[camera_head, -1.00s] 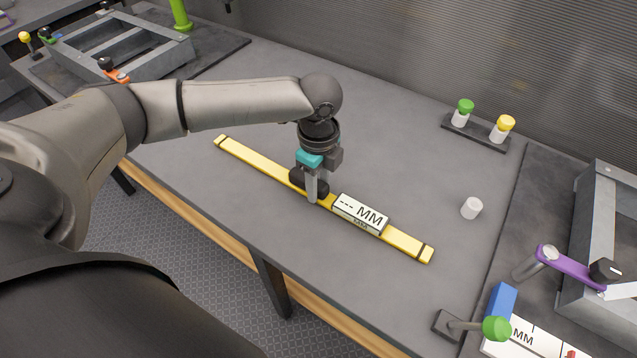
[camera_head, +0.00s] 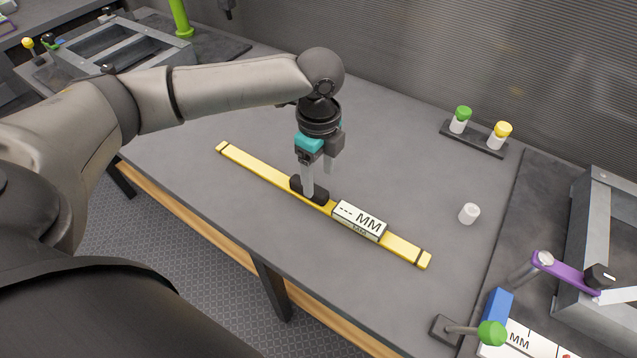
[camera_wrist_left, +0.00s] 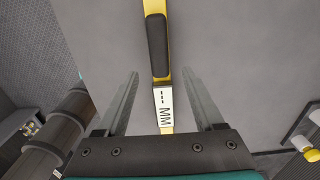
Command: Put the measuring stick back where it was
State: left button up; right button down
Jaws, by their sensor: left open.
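The measuring stick (camera_head: 260,168) is a long yellow bar lying flat on the grey tabletop. It carries a black grip (camera_head: 318,196) and a white display block marked "MM" (camera_head: 360,221). My left gripper (camera_head: 318,182) is open and empty, pointing down just above the black grip. In the left wrist view the gripper's two fingers (camera_wrist_left: 161,73) stand apart on either side of the stick's line, with the black grip (camera_wrist_left: 157,45) and the display (camera_wrist_left: 164,105) between and ahead of them. Neither finger visibly presses on the stick. My right gripper does not show.
A small white cylinder (camera_head: 469,213) stands right of the stick. A dark holder (camera_head: 474,141) with green- and yellow-capped pieces sits at the back. At right are a metal fixture with a purple lever (camera_head: 562,270) and a green-knobbed lever (camera_head: 491,333). Bare tabletop surrounds the stick.

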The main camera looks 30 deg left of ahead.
aim_at(319, 191)
pick_arm(q)
notch_tip(319, 191, up, 7)
jog(key=p, duration=0.1)
jog(key=shift+f, duration=0.15)
dwell(0.4)
